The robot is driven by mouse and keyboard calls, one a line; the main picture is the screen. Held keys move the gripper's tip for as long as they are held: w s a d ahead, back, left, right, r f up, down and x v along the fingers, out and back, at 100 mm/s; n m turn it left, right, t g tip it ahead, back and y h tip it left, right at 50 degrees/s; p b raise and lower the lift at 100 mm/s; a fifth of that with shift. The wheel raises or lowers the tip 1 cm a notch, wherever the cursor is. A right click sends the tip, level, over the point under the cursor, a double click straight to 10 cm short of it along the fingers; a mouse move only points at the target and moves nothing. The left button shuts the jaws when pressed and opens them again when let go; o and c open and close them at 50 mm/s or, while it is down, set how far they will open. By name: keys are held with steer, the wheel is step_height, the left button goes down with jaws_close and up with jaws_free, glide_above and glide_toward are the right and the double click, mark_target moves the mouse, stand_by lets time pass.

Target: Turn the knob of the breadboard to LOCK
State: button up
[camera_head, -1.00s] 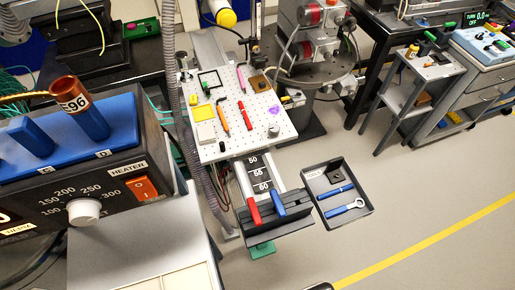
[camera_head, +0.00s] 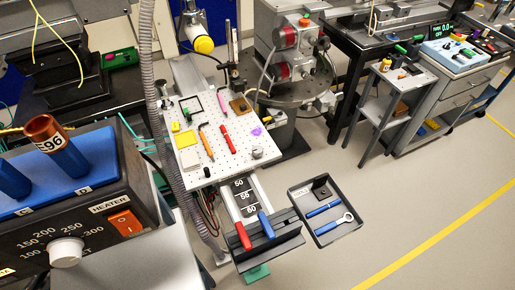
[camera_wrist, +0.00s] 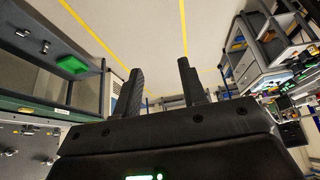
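The breadboard (camera_head: 222,167) is a white perforated plate in the middle of the head view, with small tools and parts lying on it. A small silver round knob (camera_head: 257,152) sits near its right front corner. Its markings and setting are too small to read. My gripper (camera_wrist: 160,68) shows only in the wrist view. Its two dark fingers stand apart with nothing between them. It points across the room at floor and shelving, and neither the breadboard nor the knob can be made out there.
A heater box (camera_head: 100,225) stands at the left front. A grey hose (camera_head: 150,100) hangs left of the breadboard. Red and blue handles (camera_head: 243,236) stand in front, beside a black tool tray (camera_head: 342,231). Instruments (camera_head: 295,50) rise behind. Floor at the right is clear.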

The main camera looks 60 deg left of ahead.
steer(key=shift+o, duration=0.8)
steer(key=shift+w+a+r, duration=0.1)
steer(key=shift+w+a, duration=0.05)
steer(key=shift+o, duration=0.6)
steer(key=w+a+r+n+g+y, duration=0.1)
steer(key=w+a+r+n, duration=0.1)
steer(key=w+a, duration=0.4)
steer(key=shift+a+r+n, duration=0.35)
steer(key=shift+a+n, duration=0.25)
steer(key=shift+a, duration=0.05)
steer(key=w+a+n+g+y, duration=0.1)
steer(key=w+a+n, duration=0.15)
steer(key=a, duration=0.65)
steer(key=w+a+n+g, duration=0.1)
steer(key=w+a+n, duration=0.15)
steer(key=a, duration=0.75)
steer(key=s+a+f+n+g, duration=0.1)
steer(key=s+a+f+n, duration=0.1)
steer(key=a, duration=0.7)
steer(key=s+a+f+n+g, duration=0.1)
steer(key=a+f+n, duration=0.1)
steer(key=a, duration=0.6)
steer(key=n+h, duration=0.2)
steer(key=n, duration=0.4)
glide_above(258, 149)
step_height(258, 149, down, 13)
steer(key=shift+g, duration=0.3)
step_height(258, 149, down, 10)
steer(key=shift+s, duration=0.1)
